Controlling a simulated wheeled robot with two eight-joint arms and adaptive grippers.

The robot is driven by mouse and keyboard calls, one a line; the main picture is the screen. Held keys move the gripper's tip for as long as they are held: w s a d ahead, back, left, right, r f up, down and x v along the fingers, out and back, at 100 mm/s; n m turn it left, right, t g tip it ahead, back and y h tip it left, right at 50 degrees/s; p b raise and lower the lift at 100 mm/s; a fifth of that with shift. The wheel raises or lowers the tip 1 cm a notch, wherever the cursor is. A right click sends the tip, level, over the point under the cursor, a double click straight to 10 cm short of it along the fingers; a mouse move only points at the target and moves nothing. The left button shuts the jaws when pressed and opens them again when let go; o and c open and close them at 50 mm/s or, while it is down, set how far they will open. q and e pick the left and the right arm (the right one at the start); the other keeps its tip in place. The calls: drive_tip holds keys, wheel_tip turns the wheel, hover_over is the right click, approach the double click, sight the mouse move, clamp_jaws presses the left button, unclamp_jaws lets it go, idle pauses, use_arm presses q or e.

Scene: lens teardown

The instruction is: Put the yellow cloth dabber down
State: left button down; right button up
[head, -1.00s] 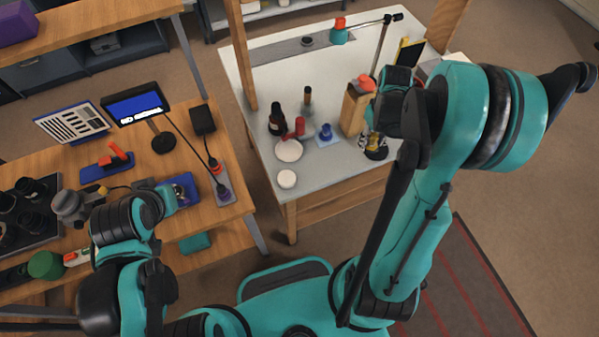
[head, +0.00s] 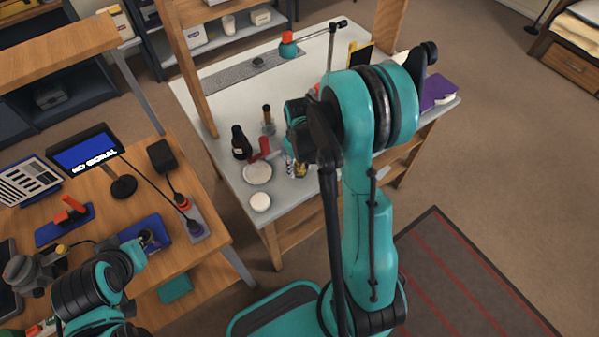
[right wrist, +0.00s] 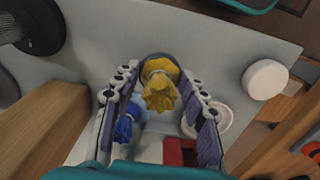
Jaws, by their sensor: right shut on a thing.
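The yellow cloth dabber (right wrist: 160,85) is between the fingers of my right gripper (right wrist: 160,100) in the right wrist view, its bunched cloth facing the camera. My right gripper is shut on it. In the head view the dabber's yellow (head: 301,171) shows just under my right gripper (head: 296,165), over the white-topped bench (head: 330,182). I cannot tell whether the dabber touches the bench. A blue cloth dabber (right wrist: 127,117) shows beside the left finger in the right wrist view. My left gripper (head: 150,240) is over a blue tray on the wooden desk; its fingers are too small to read.
A white dish (head: 257,173), a white round pot (head: 260,202), a dark bottle (head: 240,145) and a red item (head: 262,150) stand left of my right gripper. The bench's front right corner looks clear.

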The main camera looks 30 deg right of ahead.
sight(300, 172)
wheel_tip(300, 172, down, 3)
drive_tip(key=shift+f+b, duration=0.1)
drive_tip(key=shift+b, duration=0.35)
drive_tip(key=o, duration=1.2)
